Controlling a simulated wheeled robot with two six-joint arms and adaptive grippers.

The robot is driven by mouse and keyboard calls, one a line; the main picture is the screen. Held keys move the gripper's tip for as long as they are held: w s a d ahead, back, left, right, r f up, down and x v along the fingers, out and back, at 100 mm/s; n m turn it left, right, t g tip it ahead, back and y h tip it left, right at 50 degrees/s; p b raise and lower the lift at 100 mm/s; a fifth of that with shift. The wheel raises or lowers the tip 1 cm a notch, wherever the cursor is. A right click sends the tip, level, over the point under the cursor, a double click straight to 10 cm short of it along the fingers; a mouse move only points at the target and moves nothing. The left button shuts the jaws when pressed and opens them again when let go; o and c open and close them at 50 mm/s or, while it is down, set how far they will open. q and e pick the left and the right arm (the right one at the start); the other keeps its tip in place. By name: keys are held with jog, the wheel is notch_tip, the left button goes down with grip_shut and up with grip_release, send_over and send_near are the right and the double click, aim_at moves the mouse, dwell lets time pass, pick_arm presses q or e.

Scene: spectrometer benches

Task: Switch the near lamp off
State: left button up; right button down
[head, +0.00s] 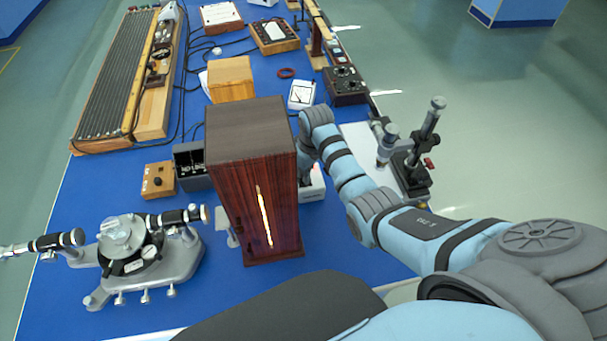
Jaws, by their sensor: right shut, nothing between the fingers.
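The near lamp (229,185) is a tall dark wooden housing standing upright on the blue bench. A bright vertical slit (264,215) glows on its front face, so it is lit. A small white box (313,186) sits just behind its right side, partly hidden by the housing and my arm. My right arm reaches in from the right and bends down beside the housing. My right gripper (305,167) is shut and empty near the white box, mostly hidden; I cannot tell whether it touches the box. My left gripper is not in view.
A grey spectrometer (133,250) stands left of the lamp. A black meter box (190,163) and a small wooden box (158,179) are behind it. A microscope-like stand (414,165) is to the right. A wooden box (231,79) and cables lie farther back.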

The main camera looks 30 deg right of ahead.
jog(key=shift+f, duration=0.15)
notch_tip(320, 180, up, 3)
jog(key=p, duration=0.3)
jog(key=shift+w+r, duration=0.1)
jog(key=shift+r, duration=1.95)
